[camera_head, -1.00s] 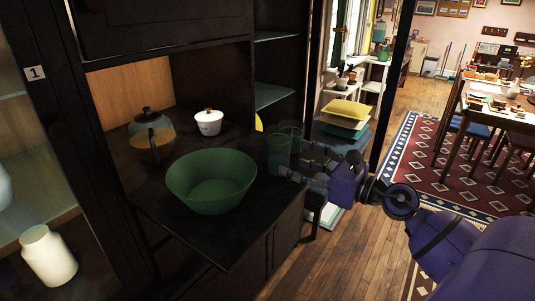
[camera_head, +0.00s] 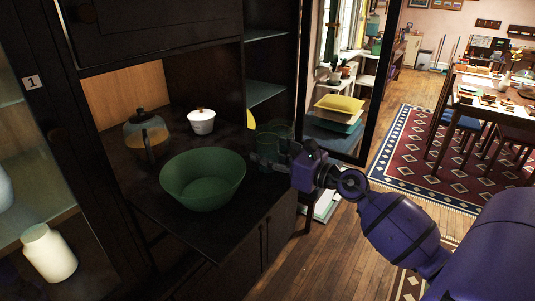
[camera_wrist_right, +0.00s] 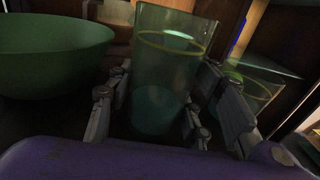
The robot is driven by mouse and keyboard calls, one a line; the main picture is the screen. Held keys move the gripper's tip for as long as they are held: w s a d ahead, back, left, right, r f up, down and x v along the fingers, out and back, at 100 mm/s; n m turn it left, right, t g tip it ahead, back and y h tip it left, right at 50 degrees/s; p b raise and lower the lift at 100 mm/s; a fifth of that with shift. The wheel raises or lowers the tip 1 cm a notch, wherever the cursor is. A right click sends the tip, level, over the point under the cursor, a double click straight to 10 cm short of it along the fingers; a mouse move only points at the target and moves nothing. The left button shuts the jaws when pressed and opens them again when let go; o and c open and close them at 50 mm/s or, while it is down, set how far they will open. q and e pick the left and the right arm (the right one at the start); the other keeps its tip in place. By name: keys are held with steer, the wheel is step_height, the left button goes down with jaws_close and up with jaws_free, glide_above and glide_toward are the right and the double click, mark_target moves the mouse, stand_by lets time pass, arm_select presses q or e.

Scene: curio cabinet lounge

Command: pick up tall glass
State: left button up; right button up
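A tall glass (camera_wrist_right: 168,65), clear blue-green with a yellow band near the rim, stands upright between the spread fingers of my right gripper (camera_wrist_right: 165,112) in the right wrist view. In the head view this gripper (camera_head: 268,163) is at the right front of the cabinet shelf, low against the greenish glasses (camera_head: 270,140). Its fingers look open around the glass; contact cannot be made out. A second similar glass (camera_wrist_right: 262,92) stands just right of the right finger, partly hidden by it. My left gripper is not in view.
A large green bowl (camera_head: 203,181) sits left of the glasses on the dark shelf (camera_head: 205,238). A teapot (camera_head: 146,134) and a white lidded pot (camera_head: 201,121) stand behind it. A dark cabinet post (camera_head: 303,60) rises behind the glasses. The shelf's front is clear.

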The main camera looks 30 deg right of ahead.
steer(key=c, duration=0.8)
steer(key=shift+c, duration=0.2)
steer(key=shift+r, duration=0.1)
